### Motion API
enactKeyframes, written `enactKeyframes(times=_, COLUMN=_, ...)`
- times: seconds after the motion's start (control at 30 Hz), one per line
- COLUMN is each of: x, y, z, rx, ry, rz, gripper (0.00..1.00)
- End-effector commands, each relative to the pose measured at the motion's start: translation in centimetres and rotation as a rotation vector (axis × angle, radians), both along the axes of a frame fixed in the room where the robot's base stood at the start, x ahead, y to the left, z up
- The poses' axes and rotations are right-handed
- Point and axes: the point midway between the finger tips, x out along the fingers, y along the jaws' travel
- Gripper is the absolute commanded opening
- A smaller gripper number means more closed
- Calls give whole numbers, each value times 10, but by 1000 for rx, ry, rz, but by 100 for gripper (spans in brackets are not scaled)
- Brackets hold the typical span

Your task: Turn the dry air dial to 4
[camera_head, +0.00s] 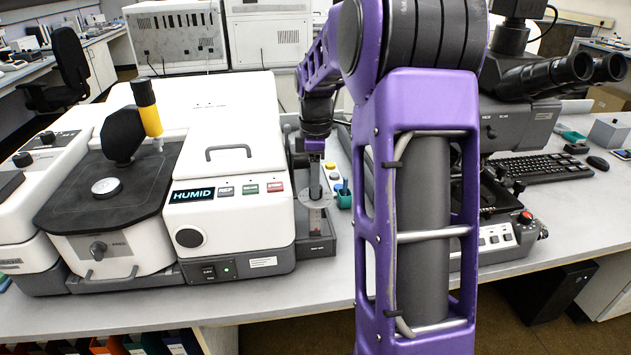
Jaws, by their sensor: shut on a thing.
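My gripper (315,186) points down at the end of my purple arm, over the dark grey unit (318,245) at the right side of the white instrument. It is small in this view and is shut on what appears to be the dry air dial. A pale round disc (311,197) shows just around and below the fingers. The knob itself is mostly hidden, and I cannot read any number on it. The white instrument's display (193,195) reads HUMID.
The white instrument (240,110) fills the left of the bench (285,300), with a yellow-and-black piece (147,108) standing on its dark top. Right of my arm are a microscope (540,75), a keyboard (540,168) and a control box (495,237). Small coloured-top items (337,180) stand close behind the gripper.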

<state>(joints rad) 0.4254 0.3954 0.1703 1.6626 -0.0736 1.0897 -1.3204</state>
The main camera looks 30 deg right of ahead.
Motion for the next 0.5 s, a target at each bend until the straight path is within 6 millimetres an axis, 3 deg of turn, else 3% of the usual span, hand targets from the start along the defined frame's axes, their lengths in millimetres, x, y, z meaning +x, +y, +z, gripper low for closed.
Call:
enactKeyframes(times=0.27, x=0, y=0, z=2, rx=0, ry=1, rz=-97, gripper=0)
enactKeyframes(times=0.5, x=0, y=0, z=2, rx=0, ry=2, rz=-291, gripper=0)
